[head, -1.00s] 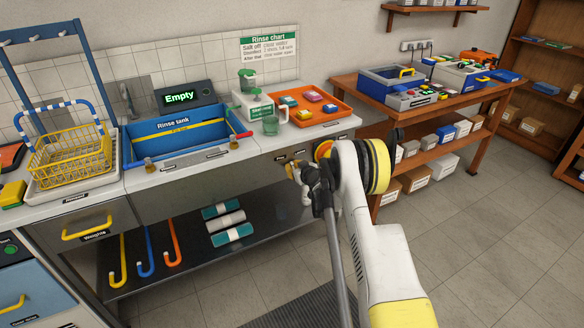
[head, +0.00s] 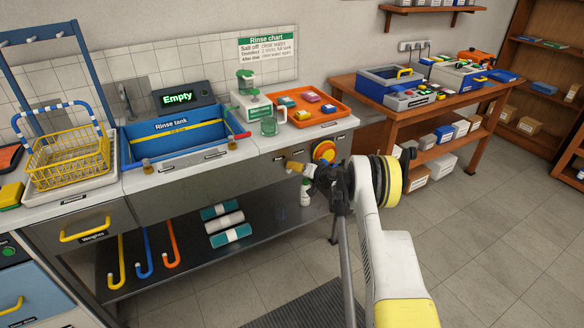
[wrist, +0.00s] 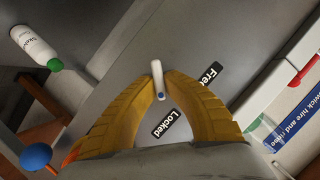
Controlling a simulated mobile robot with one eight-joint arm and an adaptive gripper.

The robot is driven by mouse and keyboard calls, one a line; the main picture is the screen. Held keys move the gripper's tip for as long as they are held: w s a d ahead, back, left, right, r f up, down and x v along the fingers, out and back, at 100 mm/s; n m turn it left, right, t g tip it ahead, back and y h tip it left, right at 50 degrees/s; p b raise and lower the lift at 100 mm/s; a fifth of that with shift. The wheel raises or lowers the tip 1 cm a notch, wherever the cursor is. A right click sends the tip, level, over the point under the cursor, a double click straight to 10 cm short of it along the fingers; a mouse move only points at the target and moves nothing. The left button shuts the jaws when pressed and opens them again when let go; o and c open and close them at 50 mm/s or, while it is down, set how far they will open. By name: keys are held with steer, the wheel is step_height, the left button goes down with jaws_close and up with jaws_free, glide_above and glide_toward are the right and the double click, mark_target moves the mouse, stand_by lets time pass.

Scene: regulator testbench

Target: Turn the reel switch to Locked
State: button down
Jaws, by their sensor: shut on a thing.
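The reel switch is a small white lever (wrist: 157,72) with a blue dot, on the grey front panel in the wrist view. My gripper (wrist: 157,88) has its yellow fingers closed on the lever from both sides. A "Locked" label (wrist: 166,124) lies below the lever in the wrist view, and a partly covered "Free" label (wrist: 208,76) lies to its right. I cannot tell for certain which label the lever points to. In the head view my gripper (head: 296,168) is at the bench front, left of and below an orange and yellow round knob (head: 324,152); the lever is not clear there.
A white bottle with a green cap (wrist: 36,47) is near the upper left of the wrist view. The rinse tank (head: 170,146) and an orange tray (head: 335,117) are on the bench top. The lower shelf (head: 185,265) holds rolls. Floor is free at right.

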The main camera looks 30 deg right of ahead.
steer(key=shift+m+y, duration=0.3)
steer(key=shift+m, duration=0.2)
steer(key=c, duration=1.5)
jaws_free()
steer(key=v, duration=1.2)
steer(key=shift+f, duration=0.1)
steer(key=shift+a, duration=0.1)
